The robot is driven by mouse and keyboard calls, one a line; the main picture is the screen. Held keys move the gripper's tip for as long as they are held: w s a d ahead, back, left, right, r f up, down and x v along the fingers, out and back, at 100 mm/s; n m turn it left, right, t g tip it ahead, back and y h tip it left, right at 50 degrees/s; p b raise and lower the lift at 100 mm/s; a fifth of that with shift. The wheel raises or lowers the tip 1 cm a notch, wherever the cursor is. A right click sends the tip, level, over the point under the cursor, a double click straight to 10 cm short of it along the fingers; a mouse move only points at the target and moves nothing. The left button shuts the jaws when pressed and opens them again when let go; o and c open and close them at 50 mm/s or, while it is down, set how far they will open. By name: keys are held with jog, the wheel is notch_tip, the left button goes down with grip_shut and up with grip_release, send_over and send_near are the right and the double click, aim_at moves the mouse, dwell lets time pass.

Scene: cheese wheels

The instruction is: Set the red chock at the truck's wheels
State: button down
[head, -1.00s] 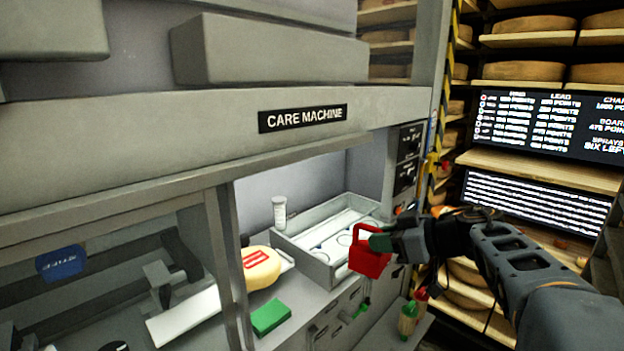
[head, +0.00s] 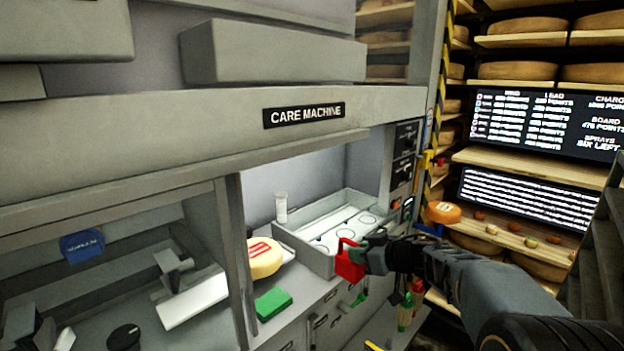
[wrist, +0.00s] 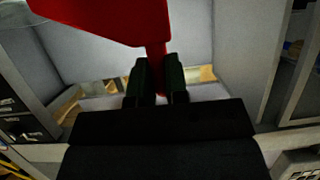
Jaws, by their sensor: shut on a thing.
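The red chock (head: 350,262) is held in my gripper (head: 366,256), in front of the machine's right-hand opening, near the front right corner of a grey tray. In the wrist view the red chock (wrist: 105,18) fills the upper left, and a narrow red part of it runs down between the two dark green fingers of my gripper (wrist: 160,80). The fingers are shut on that part. I cannot make out the truck or its wheels in either view.
The care machine (head: 215,115) overhangs the counter. A grey tray (head: 300,252) with round recesses, a white cylinder (head: 281,206), a yellow cheese with red marking (head: 264,258) and a green block (head: 273,304) are there. Cheese shelves (head: 525,168) and screens stand at right.

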aim_at(358, 280)
jog(key=w+f+m+t+h, duration=0.1)
jog(key=f, duration=0.2)
jog(key=w+f+m+h, duration=0.1)
jog(key=f, duration=0.3)
jog(key=w+d+f+m+t+h, duration=0.1)
jog(key=f, duration=0.3)
jog(key=shift+f+m+t+h, duration=0.1)
jog(key=shift+m+t+h, duration=0.2)
jog(key=shift+m, duration=0.1)
jog(key=s+d+f+m+t+h, duration=0.1)
jog(key=s+d+f+m+h, duration=0.15)
jog(key=f, duration=0.75)
jog(key=s+d+f+m+t+h, duration=0.1)
jog(key=s+d+f+m+h, duration=0.2)
jog(key=f, duration=0.7)
jog(key=s+a+f, duration=0.1)
jog(key=s+f, duration=0.2)
jog(key=s, duration=0.5)
jog(key=shift+h, duration=0.35)
jog(key=shift+a+f, duration=0.1)
